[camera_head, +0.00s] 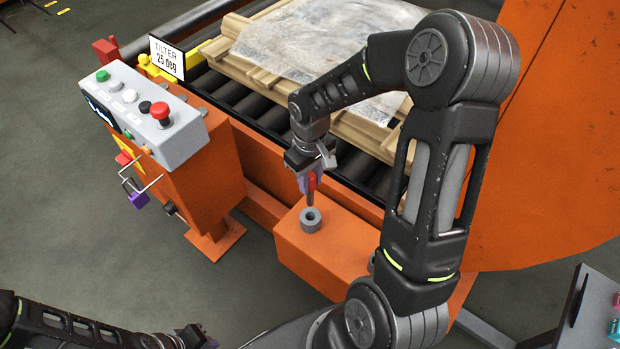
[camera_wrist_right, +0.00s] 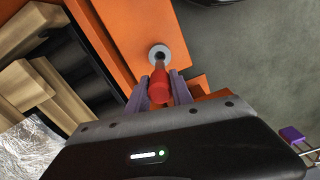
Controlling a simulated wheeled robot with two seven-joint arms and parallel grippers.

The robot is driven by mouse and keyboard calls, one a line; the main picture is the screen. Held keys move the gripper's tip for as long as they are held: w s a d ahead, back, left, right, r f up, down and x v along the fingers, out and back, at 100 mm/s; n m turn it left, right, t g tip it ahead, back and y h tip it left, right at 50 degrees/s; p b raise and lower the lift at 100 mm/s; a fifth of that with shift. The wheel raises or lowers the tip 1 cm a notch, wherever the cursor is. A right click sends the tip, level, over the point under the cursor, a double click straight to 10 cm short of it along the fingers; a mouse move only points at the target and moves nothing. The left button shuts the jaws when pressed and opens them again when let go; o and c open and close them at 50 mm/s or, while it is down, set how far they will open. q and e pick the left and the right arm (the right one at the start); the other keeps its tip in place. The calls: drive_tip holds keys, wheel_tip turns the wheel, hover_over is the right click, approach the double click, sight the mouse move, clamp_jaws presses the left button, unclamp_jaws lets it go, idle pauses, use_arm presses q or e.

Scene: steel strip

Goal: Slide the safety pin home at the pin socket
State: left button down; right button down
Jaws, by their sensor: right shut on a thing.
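The safety pin (camera_head: 312,181) has a red grip and a thin grey shaft pointing down. My right gripper (camera_head: 307,183) is shut on its red part, which also shows between the fingers in the right wrist view (camera_wrist_right: 159,89). The pin socket (camera_head: 310,220) is a grey ring on the orange block, and it also shows in the right wrist view (camera_wrist_right: 159,53). The shaft's lower end is at or just above the socket's hole; I cannot tell whether it has entered. My left gripper (camera_head: 190,336) is low at the left, partly cut off, its jaws unclear.
The orange block (camera_head: 290,252) carries the socket. A grey control box (camera_head: 165,130) with buttons stands to the left, with a purple padlock (camera_head: 138,199) below. Behind are rollers and a wooden pallet (camera_head: 240,70) under a wrapped load (camera_head: 310,45). Grey floor lies open at left.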

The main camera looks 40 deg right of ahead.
sight(310, 188)
drive_tip(key=shift+f+b, duration=1.85)
drive_tip(key=shift+f, duration=0.75)
drive_tip(key=shift+f+b, duration=2.3)
drive_tip(key=shift+f, duration=0.65)
drive_tip(key=c, duration=1.1)
unclamp_jaws()
drive_tip(key=shift+o, duration=0.2)
wheel_tip(310, 188, up, 8)
drive_tip(key=shift+f+p, duration=0.1)
drive_tip(key=shift+p, duration=0.9)
